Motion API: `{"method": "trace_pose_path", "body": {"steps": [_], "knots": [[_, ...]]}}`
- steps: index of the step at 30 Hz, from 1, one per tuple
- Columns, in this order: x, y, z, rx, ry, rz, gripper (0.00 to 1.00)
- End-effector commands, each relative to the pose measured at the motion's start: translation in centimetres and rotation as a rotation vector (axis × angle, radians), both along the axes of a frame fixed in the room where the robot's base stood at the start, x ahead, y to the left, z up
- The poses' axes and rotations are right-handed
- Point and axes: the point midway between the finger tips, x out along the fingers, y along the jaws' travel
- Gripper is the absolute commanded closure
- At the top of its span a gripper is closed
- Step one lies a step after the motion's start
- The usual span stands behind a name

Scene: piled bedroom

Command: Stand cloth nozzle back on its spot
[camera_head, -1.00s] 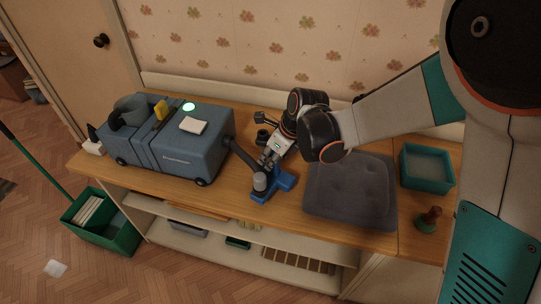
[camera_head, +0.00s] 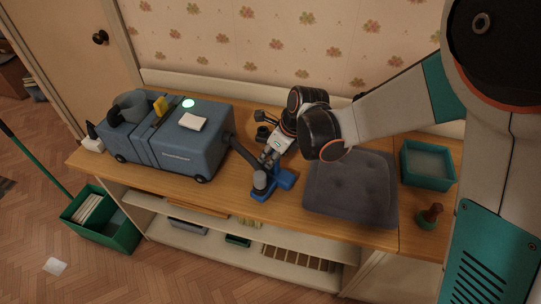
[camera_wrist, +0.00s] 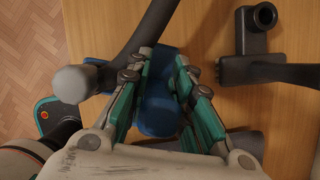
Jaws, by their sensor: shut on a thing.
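A blue piece (camera_head: 284,179), which I take to be the cloth nozzle, is low on the wooden worktop, right of the blue-grey machine (camera_head: 187,150). In the wrist view the blue piece (camera_wrist: 158,100) fills the space between my fingers. My gripper (camera_head: 268,158) points down at it, its green pads (camera_wrist: 164,58) closed against its sides. A dark hose (camera_wrist: 150,25) crosses close to the fingertips and ends in a grey cap (camera_wrist: 75,80) beside the blue piece. The hose and fingers hide part of the blue piece, and I cannot tell whether it touches the worktop.
A black fitting with a round socket (camera_wrist: 262,17) stands close by on the worktop. A grey cushion (camera_head: 350,190) lies to the right, then a teal tray (camera_head: 428,183) and a brown-handled item (camera_head: 431,215). Bare worktop (camera_head: 225,190) shows left of the blue piece.

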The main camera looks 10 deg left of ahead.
Motion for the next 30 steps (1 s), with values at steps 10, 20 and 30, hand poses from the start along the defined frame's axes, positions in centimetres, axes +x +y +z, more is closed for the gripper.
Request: {"method": "trace_pose_path", "body": {"steps": [10, 20, 30], "knots": [[0.0, 0.0, -0.3, 0.000, 0.000, 0.000, 1.00], [0.0, 0.0, -0.9, 0.000, 0.000, 0.000, 1.00], [0.0, 0.0, -1.5, 0.000, 0.000, 0.000, 1.00]]}}
